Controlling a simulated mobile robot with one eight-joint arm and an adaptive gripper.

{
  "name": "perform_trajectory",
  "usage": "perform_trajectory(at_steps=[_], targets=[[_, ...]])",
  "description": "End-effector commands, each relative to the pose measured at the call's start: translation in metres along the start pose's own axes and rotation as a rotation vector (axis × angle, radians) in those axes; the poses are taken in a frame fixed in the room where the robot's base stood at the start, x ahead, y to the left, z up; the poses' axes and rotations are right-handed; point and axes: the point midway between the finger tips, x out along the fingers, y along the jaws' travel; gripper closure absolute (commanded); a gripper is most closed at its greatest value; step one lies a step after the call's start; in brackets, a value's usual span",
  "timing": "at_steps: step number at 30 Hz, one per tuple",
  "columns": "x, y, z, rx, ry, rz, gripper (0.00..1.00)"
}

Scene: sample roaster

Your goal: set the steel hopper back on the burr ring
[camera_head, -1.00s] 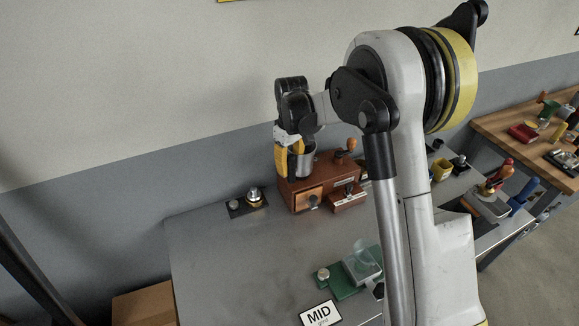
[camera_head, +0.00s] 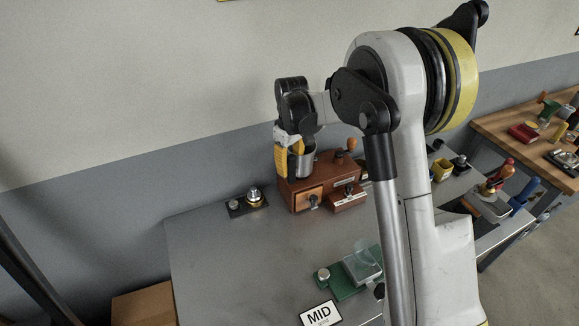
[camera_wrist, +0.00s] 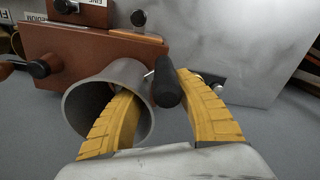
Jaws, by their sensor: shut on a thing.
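The steel hopper (camera_wrist: 88,112) is an open grey metal cylinder with a black grip (camera_wrist: 167,84) on its side. In the head view the hopper (camera_head: 302,164) hangs in front of the wooden box, above the table. My gripper (camera_wrist: 155,98) is shut on the hopper, with one yellow finger inside its mouth and the other beyond the black grip. In the head view my gripper (camera_head: 292,155) points down. In the wrist view my right finger partly hides that plate.
A wooden box (camera_head: 329,177) with drawers, black knobs and a crank stands right behind the hopper. The left and middle of the grey table (camera_head: 240,260) are clear.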

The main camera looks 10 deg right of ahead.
Motion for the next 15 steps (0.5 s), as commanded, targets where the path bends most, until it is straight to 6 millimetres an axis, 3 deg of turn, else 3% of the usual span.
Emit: perform_trajectory(at_steps=[15], targets=[[0.014,0.000,0.000,0.000,0.000,0.000,1.00]])
